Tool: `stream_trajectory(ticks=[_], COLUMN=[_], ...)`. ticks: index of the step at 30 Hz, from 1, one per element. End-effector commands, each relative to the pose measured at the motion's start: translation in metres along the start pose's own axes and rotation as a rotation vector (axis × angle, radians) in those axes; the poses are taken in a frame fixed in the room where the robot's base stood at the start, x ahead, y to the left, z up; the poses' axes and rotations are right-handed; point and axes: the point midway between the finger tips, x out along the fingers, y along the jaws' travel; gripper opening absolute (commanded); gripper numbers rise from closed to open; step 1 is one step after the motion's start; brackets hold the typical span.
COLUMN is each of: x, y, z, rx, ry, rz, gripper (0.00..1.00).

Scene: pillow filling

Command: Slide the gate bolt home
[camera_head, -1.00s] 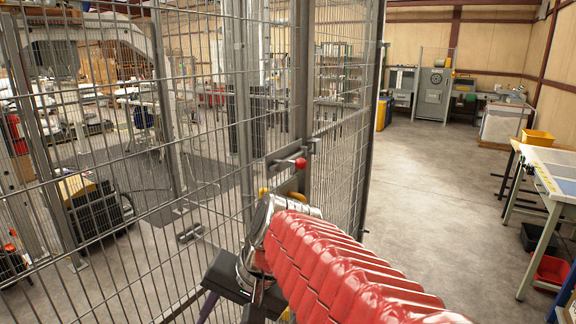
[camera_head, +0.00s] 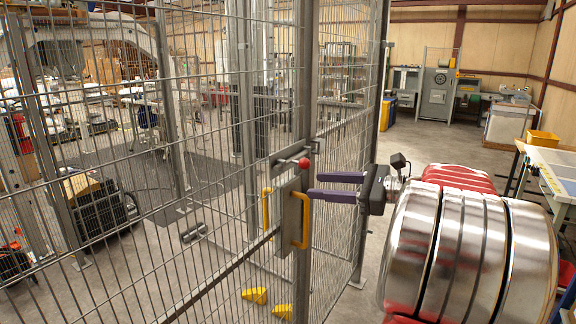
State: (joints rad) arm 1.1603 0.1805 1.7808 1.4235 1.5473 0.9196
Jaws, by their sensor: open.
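The gate bolt (camera_head: 289,157) is a grey bar on the mesh gate, with a red ball knob (camera_head: 304,162) on it. A small grey bracket (camera_head: 317,146) stands at the right end of the bar. Whether the bolt's end is inside the bracket is too small to tell. My gripper (camera_head: 314,186) has two purple fingers, spread apart and empty, pointing left. They lie just below and right of the knob in the picture, with no visible contact. Their depth from the gate is hard to judge.
A grey plate (camera_head: 287,215) with yellow handles (camera_head: 301,221) sits below the bolt. Mesh fence (camera_head: 120,200) fills the left. Yellow wedges (camera_head: 256,295) lie on the floor. A workbench (camera_head: 553,165) stands at right; the floor behind my arm is open.

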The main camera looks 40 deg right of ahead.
Motion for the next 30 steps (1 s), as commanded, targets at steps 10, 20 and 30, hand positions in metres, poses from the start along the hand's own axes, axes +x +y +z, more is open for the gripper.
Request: stream_trajectory(ticks=[10, 20, 30], x=[-0.058, -0.055, -0.021], y=[-0.052, -0.052, -0.055], z=[-0.003, -0.003, 0.001], rx=[0.113, 0.111, 0.11], ry=[-0.124, -0.122, -0.122], rz=[-0.132, -0.129, -0.125], gripper=[0.43, 0.43, 0.43])
